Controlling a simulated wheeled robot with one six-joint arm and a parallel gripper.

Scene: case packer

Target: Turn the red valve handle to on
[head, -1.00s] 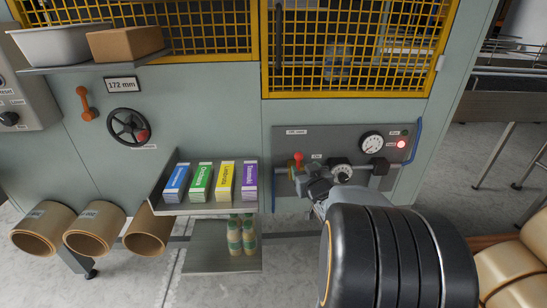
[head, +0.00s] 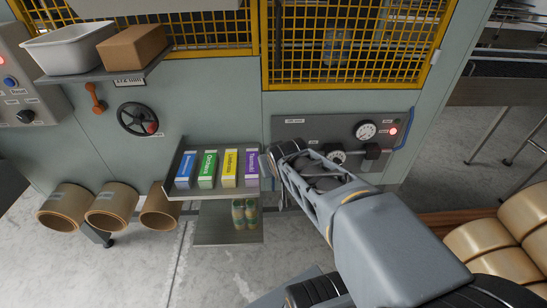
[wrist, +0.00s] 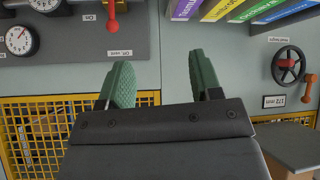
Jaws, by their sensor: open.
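The red valve handle (wrist: 113,18) shows at the top of the wrist view, which sees the machine upside down. It is on the grey panel (wrist: 75,42), its red end pointing down in that view toward a small label too blurred to read surely. Another label beside it appears to read "On". In the head view my arm hides the handle, and my gripper's fingertips cannot be made out there. My gripper (wrist: 160,82) has its two green fingers spread apart, with nothing between them. In the wrist view the handle lies beyond the left finger, apart from it.
A shelf of colored cartons (head: 218,192) is left of the panel. A handwheel (head: 138,119) is farther left. Yellow mesh guards (head: 350,45) are above.

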